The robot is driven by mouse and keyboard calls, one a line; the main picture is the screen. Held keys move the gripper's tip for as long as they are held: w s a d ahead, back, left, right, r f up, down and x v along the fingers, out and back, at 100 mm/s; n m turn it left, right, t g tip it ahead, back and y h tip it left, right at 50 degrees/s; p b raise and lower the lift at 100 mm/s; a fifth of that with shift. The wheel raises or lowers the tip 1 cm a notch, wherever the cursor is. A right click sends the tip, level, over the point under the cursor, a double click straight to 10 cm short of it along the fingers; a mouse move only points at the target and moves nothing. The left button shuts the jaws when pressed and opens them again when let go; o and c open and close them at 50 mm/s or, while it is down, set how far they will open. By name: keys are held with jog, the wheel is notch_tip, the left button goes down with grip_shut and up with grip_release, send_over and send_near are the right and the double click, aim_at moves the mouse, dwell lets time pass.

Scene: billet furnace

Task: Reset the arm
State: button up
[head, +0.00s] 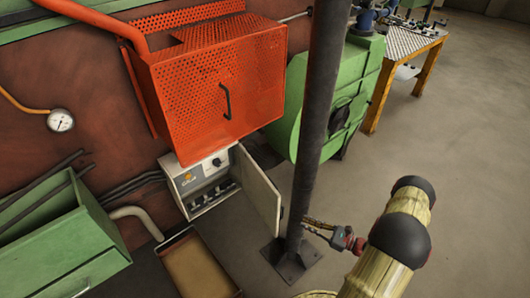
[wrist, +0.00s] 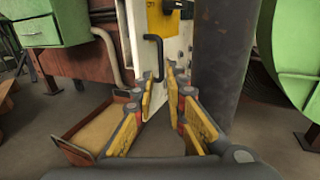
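My gripper (head: 310,224) is low beside the dark post in the head view, at the end of my arm reaching in from the lower right. In the wrist view my gripper (wrist: 164,93) has its two yellow-padded fingers apart, with a narrow gap between the tips and nothing seen held. The white cabinet door (head: 256,190) stands swung open. In the wrist view the door (wrist: 140,42), with its black handle (wrist: 154,58), is just ahead of the fingertips. I cannot tell whether a finger touches it.
The dark post (head: 318,110) stands close to my gripper, on its right in the wrist view (wrist: 224,60). An open control box (head: 205,180) sits under an orange mesh guard (head: 215,85). A tray (head: 195,268) lies on the floor. Floor at the right is clear.

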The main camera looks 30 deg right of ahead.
jog(key=shift+f, duration=0.1)
jog(key=s+a+f+n+g+y, duration=0.2)
jog(key=s+a+g, duration=0.25)
jog(key=a, duration=0.25)
jog(key=s+a+r+n+g+y, duration=0.1)
jog(key=s+a+r+n+g, duration=0.1)
jog(key=s+r+n+g, duration=0.35)
jog(key=s+a+r+n+g+h+p, duration=0.1)
jog(key=a+r+n+g+h, duration=0.15)
jog(key=r+n+h, duration=0.7)
jog(key=s+a+r+n+g+h, duration=0.15)
jog(key=r+n+g, duration=0.3)
jog(key=r, duration=1.25)
jog(key=a+r+n+t+h, duration=0.1)
jog(key=a+r+n+t, duration=0.2)
jog(key=a+r, duration=0.3)
jog(key=a+r+n+t+p, duration=0.1)
jog(key=a+r+n+t, duration=0.3)
jog(key=r, duration=0.9)
jog(key=a+n, duration=0.1)
jog(key=a, duration=0.2)
jog(key=shift+s+r+t+h, duration=0.15)
jog(key=shift+s+t+h, duration=0.15)
jog(key=shift+s+h, duration=0.1)
